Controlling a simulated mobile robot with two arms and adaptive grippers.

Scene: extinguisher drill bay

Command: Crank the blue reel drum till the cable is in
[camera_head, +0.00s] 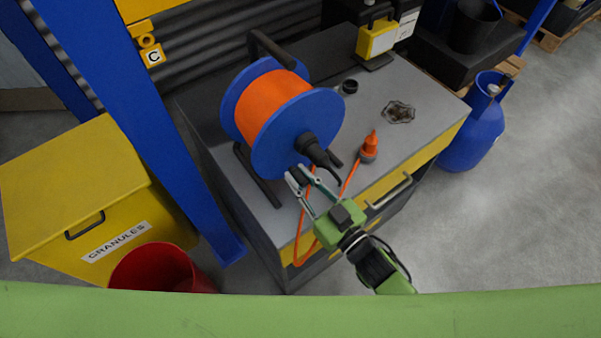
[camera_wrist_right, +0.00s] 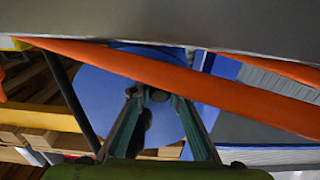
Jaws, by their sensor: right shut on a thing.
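The blue reel drum (camera_head: 322,112) stands on the grey bench top, wound with orange cable (camera_head: 268,105). A black crank (camera_head: 318,155) sits on its near face. A loose length of cable loops down over the bench's front edge and rises to an orange plug (camera_head: 370,143) on the bench. My right gripper (camera_head: 299,178) is at the crank's lower end, its fingers shut on the black crank handle. In the right wrist view the fingers (camera_wrist_right: 156,92) meet at a dark part before the blue drum face (camera_wrist_right: 120,85), and orange cable crosses close by. My left gripper is not in view.
The bench top (camera_head: 375,85) also holds a black ring, a small wire-like item and a yellow case (camera_head: 376,40). A blue cylinder (camera_head: 478,130) stands right of the bench. A yellow granules bin (camera_head: 75,180) and red bucket (camera_head: 150,268) stand left, beside a blue post.

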